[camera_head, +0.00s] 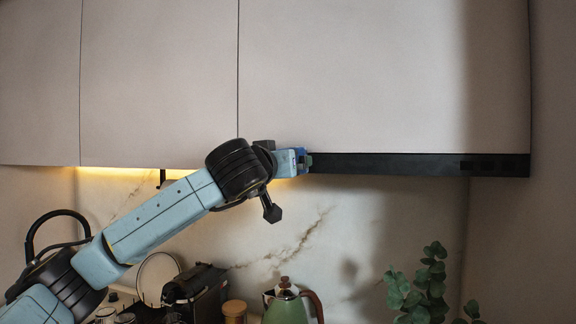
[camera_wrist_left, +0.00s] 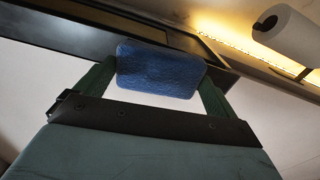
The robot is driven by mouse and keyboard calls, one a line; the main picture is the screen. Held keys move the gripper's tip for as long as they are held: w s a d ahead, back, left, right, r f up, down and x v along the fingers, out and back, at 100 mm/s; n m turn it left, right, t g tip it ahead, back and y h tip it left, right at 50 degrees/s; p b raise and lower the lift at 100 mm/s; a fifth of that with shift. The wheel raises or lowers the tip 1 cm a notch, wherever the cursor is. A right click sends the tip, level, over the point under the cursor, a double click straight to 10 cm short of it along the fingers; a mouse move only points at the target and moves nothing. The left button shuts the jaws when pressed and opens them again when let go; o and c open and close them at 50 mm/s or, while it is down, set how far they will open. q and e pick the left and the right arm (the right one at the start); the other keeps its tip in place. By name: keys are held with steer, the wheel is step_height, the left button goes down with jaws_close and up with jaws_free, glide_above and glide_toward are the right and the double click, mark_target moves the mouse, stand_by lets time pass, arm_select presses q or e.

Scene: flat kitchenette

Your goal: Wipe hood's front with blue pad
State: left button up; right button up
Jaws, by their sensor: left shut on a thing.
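The hood's front (camera_head: 400,164) is a long black strip below the pale upper cabinets in the head view. It also shows as a dark band in the left wrist view (camera_wrist_left: 62,38). My left gripper (camera_head: 306,161) is at the strip's left end. In the left wrist view its green fingers (camera_wrist_left: 158,82) are shut on the blue pad (camera_wrist_left: 160,68). The pad lies over the dark band there; whether it touches it I cannot tell. In the head view the pad (camera_head: 300,153) is mostly hidden by the gripper. My right gripper is in neither view.
Pale cabinet doors (camera_head: 350,75) fill the space above the hood. Below stand a green kettle (camera_head: 287,308), a wooden-lidded jar (camera_head: 235,310) and a leafy plant (camera_head: 425,290). A paper roll (camera_wrist_left: 284,28) hangs under the lit cabinet edge. The space before the strip's right part is clear.

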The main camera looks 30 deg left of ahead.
arm_select(q)
steer(key=shift+a+f, duration=0.1)
steer(key=shift+b+v, duration=1.1)
steer(key=shift+v, duration=1.8)
steer(key=v, duration=0.3)
steer(key=shift+b, duration=0.4)
